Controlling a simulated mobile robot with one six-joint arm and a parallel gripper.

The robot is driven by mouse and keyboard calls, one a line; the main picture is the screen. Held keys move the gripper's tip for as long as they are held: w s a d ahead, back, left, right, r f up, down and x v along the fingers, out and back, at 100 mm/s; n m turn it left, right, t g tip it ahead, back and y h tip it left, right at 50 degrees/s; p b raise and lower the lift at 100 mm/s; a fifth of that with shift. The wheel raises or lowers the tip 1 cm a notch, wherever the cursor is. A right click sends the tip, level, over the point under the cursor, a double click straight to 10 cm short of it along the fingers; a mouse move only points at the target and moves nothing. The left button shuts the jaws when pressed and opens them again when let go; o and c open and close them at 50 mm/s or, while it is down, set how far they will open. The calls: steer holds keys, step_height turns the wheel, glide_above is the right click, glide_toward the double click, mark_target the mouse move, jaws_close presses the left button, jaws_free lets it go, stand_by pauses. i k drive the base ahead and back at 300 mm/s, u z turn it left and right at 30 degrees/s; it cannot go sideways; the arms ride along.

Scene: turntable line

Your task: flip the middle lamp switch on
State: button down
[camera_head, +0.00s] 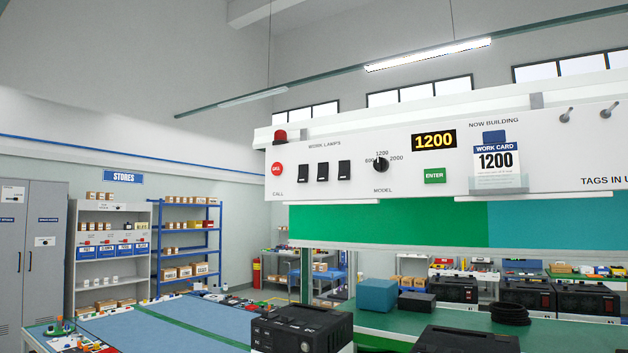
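Three black rocker switches sit in a row under the "WORK LAMPS" label on the white overhead panel (450,194). The middle lamp switch (323,171) is between the left switch (305,172) and the right switch (344,170). Each is dark with a small pale mark near its lower edge; I cannot tell their on or off positions for certain. My gripper is not in view.
The panel also bears a red call button (277,169), a model knob (380,164), a green ENTER button (434,176) and a work card (497,161). Below are a green bench (400,322) with black devices (300,328) and a blue box (376,295).

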mark_target(323, 167)
steer(key=u, duration=0.4)
steer(key=i, duration=1.25)
steer(key=u, duration=0.2)
